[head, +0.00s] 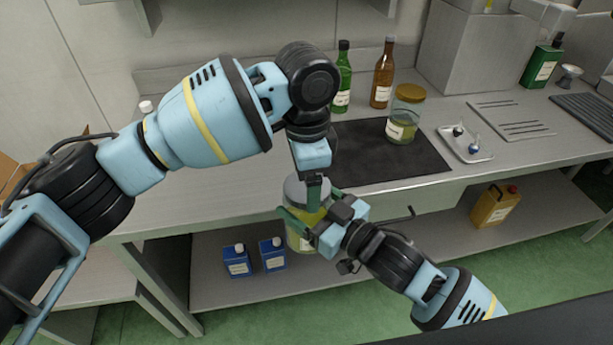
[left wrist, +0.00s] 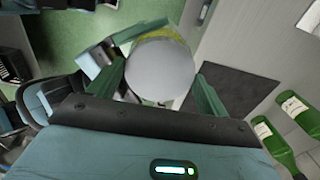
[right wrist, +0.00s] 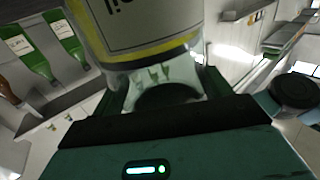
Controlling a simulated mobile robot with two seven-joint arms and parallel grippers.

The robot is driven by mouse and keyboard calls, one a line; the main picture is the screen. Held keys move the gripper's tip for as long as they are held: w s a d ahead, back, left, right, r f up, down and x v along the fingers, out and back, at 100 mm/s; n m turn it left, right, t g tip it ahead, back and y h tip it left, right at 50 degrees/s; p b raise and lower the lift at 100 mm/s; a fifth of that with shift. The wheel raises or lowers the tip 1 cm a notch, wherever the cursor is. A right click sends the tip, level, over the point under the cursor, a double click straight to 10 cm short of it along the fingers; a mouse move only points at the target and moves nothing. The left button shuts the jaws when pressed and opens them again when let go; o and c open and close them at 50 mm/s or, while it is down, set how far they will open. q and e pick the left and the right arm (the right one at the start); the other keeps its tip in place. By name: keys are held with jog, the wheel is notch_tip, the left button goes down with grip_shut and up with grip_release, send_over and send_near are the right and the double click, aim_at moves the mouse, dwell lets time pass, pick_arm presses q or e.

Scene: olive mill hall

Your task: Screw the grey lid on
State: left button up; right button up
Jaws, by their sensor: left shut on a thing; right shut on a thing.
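The grey lid (head: 296,191) is at the mouth of a glass jar (head: 298,238) with yellow-green contents, held in front of the workbench edge. My left gripper (head: 313,190) reaches down from above and is shut on the lid. The round lid top (left wrist: 160,70) shows between its fingers in the left wrist view. My right gripper (head: 308,222) comes from the lower right and is shut on the jar. The labelled jar (right wrist: 140,40) fills the upper middle of the right wrist view. The lid's thread is hidden, so I cannot tell how tightly it sits.
On the workbench (head: 225,185) are a dark mat (head: 375,160), a green bottle (head: 343,80), a brown bottle (head: 383,75), a gold-lidded jar (head: 404,120) and a small tray (head: 480,155). Blue containers (head: 238,262) and a yellow canister (head: 496,207) stand on the lower shelf.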

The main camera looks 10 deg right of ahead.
pick_arm(q)
jog(key=m, duration=0.5)
jog(key=shift+w, duration=0.1)
jog(key=m, duration=1.5)
jog(key=shift+m, duration=0.3)
jog(key=m, duration=0.6)
jog(key=shift+w, duration=0.1)
jog(key=o, duration=1)
jog(key=shift+c, duration=0.2)
jog(key=shift+d, duration=0.1)
notch_tip(320, 180, up, 12)
